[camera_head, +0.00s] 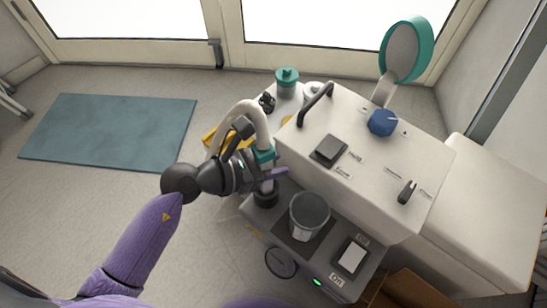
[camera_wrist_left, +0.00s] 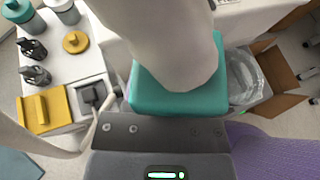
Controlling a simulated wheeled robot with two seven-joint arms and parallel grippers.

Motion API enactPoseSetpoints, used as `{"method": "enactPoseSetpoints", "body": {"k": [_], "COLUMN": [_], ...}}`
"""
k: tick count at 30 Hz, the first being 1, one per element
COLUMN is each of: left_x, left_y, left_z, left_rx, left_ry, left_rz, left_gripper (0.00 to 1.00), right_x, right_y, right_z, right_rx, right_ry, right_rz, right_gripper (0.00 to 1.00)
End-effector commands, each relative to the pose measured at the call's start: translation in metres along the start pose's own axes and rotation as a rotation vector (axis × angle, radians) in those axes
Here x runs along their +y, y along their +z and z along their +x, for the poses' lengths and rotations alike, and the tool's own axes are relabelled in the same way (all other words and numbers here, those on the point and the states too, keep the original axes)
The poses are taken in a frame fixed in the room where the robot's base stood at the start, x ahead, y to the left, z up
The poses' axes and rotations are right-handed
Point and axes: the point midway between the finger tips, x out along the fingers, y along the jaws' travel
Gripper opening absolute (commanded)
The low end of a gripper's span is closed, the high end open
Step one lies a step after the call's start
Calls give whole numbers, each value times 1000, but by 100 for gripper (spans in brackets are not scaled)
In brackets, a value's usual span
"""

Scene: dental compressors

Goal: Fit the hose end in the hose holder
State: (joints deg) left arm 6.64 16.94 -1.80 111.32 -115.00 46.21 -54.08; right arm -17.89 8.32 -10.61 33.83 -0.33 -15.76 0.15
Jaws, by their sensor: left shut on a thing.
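The beige hose (camera_head: 250,106) arches up and over to a teal hose end (camera_head: 265,154). In the left wrist view the teal hose end (camera_wrist_left: 180,95) sits at the dark jaws, with the thick hose (camera_wrist_left: 160,40) rising from it. My left gripper (camera_head: 260,166) is shut on the hose end beside the white cabinet's front left side. A dark round fitting (camera_head: 265,194) shows just below the gripper; I cannot tell whether it is the hose holder or whether the hose end touches it. My right gripper is not in view.
A clear bin (camera_head: 309,215) stands on the grey lower deck, right of the gripper. The white cabinet (camera_head: 355,150) carries a black handle (camera_head: 317,103) and a blue knob (camera_head: 382,122). Bottles and a yellow holder (camera_wrist_left: 42,110) stand behind. An open cardboard box (camera_head: 405,290) is at lower right.

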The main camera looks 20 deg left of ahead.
Motion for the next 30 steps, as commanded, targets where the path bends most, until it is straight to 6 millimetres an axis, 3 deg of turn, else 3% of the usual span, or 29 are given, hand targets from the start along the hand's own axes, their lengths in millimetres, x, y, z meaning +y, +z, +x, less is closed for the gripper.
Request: {"method": "enactPoseSetpoints", "body": {"k": [5, 6, 11, 12, 23, 26, 30], "left_x": [0, 0, 0, 0, 0, 0, 0], "left_y": [0, 0, 0, 0, 0, 2, 5], "left_z": [0, 0, 0, 0, -2, -14, -46], "left_rx": [-1, -1, -1, -1, 0, 2, 2], "left_ry": [0, 0, 0, 0, 0, 0, 1], "left_rz": [0, 0, 0, 0, 0, 1, 2], "left_gripper": [0, 39, 73, 76, 76, 76, 76], "right_x": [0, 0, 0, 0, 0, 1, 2], "right_y": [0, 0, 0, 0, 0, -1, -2], "right_z": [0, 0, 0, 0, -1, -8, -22], "right_rx": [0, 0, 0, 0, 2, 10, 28], "right_ry": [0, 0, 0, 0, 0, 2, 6], "right_rz": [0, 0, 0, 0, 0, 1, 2], "right_gripper": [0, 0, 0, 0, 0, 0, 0]}}
